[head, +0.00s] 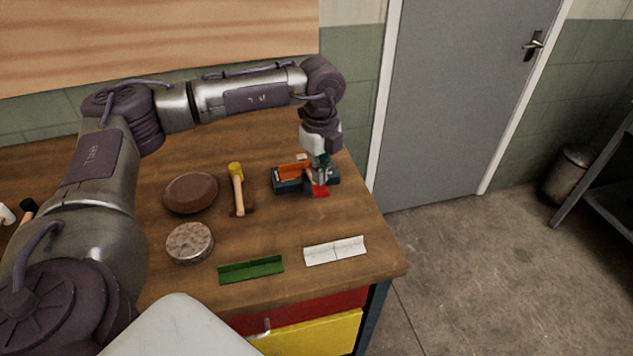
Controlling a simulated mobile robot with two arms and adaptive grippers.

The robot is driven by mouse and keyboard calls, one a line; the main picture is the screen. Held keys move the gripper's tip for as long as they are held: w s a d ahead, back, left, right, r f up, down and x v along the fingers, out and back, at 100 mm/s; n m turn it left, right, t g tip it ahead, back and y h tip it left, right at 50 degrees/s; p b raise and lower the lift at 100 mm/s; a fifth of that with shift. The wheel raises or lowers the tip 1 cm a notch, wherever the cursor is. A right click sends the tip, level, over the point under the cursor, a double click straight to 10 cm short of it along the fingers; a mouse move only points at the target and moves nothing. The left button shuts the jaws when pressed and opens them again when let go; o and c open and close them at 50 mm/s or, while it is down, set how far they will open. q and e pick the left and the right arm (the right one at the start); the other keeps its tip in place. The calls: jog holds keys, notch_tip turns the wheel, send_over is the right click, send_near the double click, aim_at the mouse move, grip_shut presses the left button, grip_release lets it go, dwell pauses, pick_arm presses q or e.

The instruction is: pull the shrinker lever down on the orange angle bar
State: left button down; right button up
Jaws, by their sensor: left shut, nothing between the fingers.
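The shrinker (290,187) is a small dark blue tool on the workbench near its right side. The orange angle bar (293,171) lies at the shrinker, toward its left. A small red part (320,191), perhaps the lever's end, shows at the shrinker's front right. My left gripper (321,178) points down over the right part of the shrinker, close to the red part. It is shut with nothing in it. Its fingertips partly hide the lever, and I cannot tell whether they touch it. My right gripper is not in view.
The wooden bench (330,285) also holds a yellow-headed mallet (237,187), a brown round pad (191,192), a mottled round block (190,243), a green angle bar (251,268) and a white angle bar (335,250). A grey door (455,95) stands beyond the bench.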

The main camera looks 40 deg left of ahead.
aim_at(319, 189)
pick_arm(q)
jog(key=shift+f+b, duration=2.5)
jog(key=shift+f, duration=1.15)
jog(key=shift+r+p, duration=1.35)
jog(key=shift+r, duration=0.5)
jog(key=shift+r+p, duration=2.45)
jog(key=shift+r, duration=1.3)
